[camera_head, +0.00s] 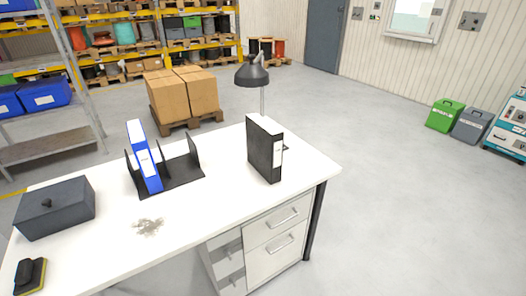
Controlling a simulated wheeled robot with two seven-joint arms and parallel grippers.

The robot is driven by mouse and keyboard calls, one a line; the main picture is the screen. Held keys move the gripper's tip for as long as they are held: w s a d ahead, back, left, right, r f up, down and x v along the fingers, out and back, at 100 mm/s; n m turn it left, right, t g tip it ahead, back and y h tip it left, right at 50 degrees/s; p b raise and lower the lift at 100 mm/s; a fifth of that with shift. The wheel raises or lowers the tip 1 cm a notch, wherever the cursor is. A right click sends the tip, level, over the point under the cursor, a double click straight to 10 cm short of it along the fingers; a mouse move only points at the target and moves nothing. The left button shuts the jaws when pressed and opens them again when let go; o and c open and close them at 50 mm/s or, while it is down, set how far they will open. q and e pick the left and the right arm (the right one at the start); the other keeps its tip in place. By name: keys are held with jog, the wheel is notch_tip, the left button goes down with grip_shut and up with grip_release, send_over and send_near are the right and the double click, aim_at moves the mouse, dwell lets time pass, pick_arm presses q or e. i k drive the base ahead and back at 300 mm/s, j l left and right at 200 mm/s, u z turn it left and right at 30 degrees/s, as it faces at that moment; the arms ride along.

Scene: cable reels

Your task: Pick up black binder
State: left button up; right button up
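A black binder (260,149) with a white spine label stands upright on the right part of the white desk (215,196). It stands apart from the black file rack (184,172). Its right lower side is close to the base of a desk lamp. Neither of my grippers shows in the head view.
The rack holds a blue binder (142,153). A dark lidded box (54,208), a pile of small metal pieces (148,226) and a black-yellow item (30,275) lie on the desk. A lamp (252,74) rises behind the binder.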

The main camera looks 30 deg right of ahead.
aim_at(265, 140)
jog(key=i+l+u, duration=0.25)
jog(key=l, duration=1)
jog(key=l+u, duration=0.2)
jog(key=l, duration=1.1)
